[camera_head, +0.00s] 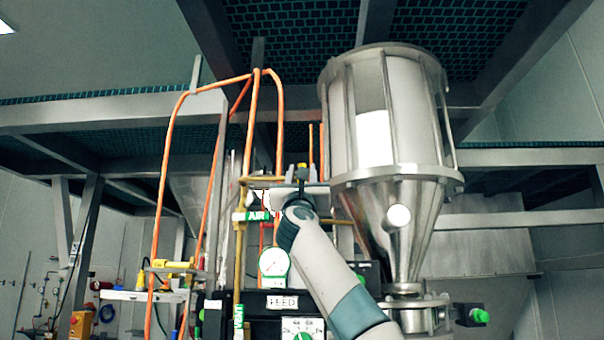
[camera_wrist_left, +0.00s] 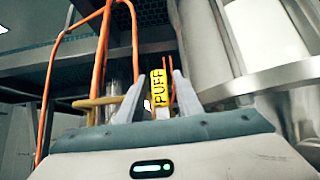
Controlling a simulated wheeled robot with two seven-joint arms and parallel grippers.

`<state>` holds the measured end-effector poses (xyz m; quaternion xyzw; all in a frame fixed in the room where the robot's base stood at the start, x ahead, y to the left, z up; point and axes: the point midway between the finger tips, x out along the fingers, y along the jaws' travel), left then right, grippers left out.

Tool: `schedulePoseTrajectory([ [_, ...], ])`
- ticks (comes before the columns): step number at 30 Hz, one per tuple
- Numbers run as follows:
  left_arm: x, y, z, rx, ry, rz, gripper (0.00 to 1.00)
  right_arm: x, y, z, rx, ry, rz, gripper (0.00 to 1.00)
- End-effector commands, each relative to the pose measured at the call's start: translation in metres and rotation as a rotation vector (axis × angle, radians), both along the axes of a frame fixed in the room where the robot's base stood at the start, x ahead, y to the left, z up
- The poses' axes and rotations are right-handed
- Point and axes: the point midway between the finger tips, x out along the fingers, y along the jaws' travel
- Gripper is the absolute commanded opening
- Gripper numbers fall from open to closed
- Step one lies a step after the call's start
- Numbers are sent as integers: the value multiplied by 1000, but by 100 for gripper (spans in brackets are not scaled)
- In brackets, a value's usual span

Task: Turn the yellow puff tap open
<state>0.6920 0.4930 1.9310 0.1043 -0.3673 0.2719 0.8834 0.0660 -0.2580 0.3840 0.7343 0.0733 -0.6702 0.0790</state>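The yellow puff tap handle, lettered PUFF (camera_wrist_left: 158,88), stands upright in the left wrist view, between the two fingertips of my left gripper (camera_wrist_left: 158,84). Narrow gaps show on both sides of it, so the fingers look open and apart from it. I cannot tell how deep it sits between them. In the head view the tap's small yellow top (camera_head: 304,165) shows just above my left gripper (camera_head: 301,186), in front of the pipework. My own wrist and forearm hide what lies below. My right gripper is in neither view.
A large steel hopper (camera_head: 398,205) stands close on the right. A round gauge (camera_head: 274,262), a green AIR label (camera_head: 258,216) and a FEED panel (camera_head: 283,302) sit near my arm. Steel beams cross above.

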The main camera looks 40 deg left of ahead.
Motion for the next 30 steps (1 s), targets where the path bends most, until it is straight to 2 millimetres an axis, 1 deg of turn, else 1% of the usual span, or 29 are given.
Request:
schedulePoseTrajectory([
  [10, -1, 0, 0, 1, -2, 1, 36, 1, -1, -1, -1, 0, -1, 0],
  [16, -7, -4, -7, 0, -3, 1, 36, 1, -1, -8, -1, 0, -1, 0],
  [23, -24, -17, -31, 1, -3, 1, 36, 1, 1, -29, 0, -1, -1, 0],
  [30, -51, -36, -66, 0, -3, 0, 36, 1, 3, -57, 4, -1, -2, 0],
])
